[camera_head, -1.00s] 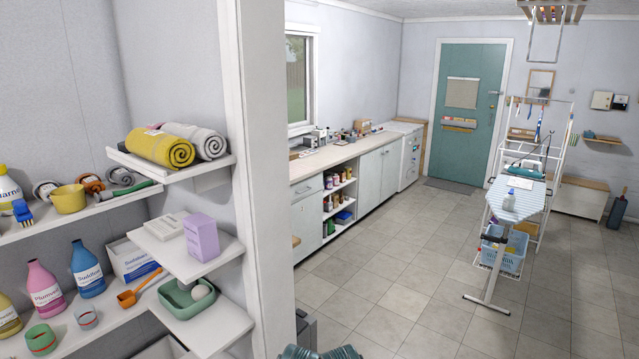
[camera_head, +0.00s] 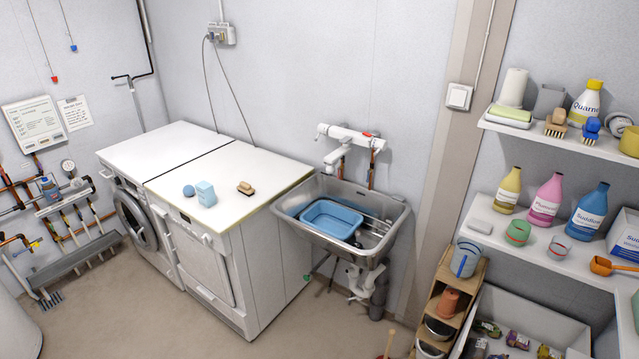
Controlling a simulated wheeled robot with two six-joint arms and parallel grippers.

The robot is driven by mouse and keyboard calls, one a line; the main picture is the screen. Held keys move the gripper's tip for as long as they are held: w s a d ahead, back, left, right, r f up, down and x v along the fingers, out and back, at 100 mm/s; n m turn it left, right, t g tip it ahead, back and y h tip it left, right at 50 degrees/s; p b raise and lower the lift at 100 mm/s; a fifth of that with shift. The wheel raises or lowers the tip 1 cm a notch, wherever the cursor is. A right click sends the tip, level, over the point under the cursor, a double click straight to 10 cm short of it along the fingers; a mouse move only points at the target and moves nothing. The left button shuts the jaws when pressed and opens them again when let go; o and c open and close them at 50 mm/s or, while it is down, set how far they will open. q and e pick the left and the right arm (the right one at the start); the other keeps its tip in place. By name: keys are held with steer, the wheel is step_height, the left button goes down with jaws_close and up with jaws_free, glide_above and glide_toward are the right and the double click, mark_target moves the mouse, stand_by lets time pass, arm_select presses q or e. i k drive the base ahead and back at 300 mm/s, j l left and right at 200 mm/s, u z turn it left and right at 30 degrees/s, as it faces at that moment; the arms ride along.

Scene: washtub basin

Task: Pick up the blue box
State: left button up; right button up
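A small light-blue box (camera_head: 206,193) stands upright on the white top of the right-hand washing appliance (camera_head: 202,250), near its front edge. A blue ball (camera_head: 188,191) lies just left of it, and a wooden brush (camera_head: 245,188) lies to its right. Neither of my grippers shows in the head view.
A metal sink (camera_head: 300,237) with a blue basin (camera_head: 331,216) in it stands right of the appliances. A wooden shelf (camera_head: 465,292) and wall shelves (camera_head: 560,148) with bottles are at the right. Pipes (camera_head: 75,215) line the left wall. The floor (camera_head: 310,325) in front of the appliances is clear.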

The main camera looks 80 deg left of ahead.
mark_target(205, 190)
steer(key=u, duration=3.55)
steer(key=i+j+z, duration=0.1)
steer(key=i, duration=1.8)
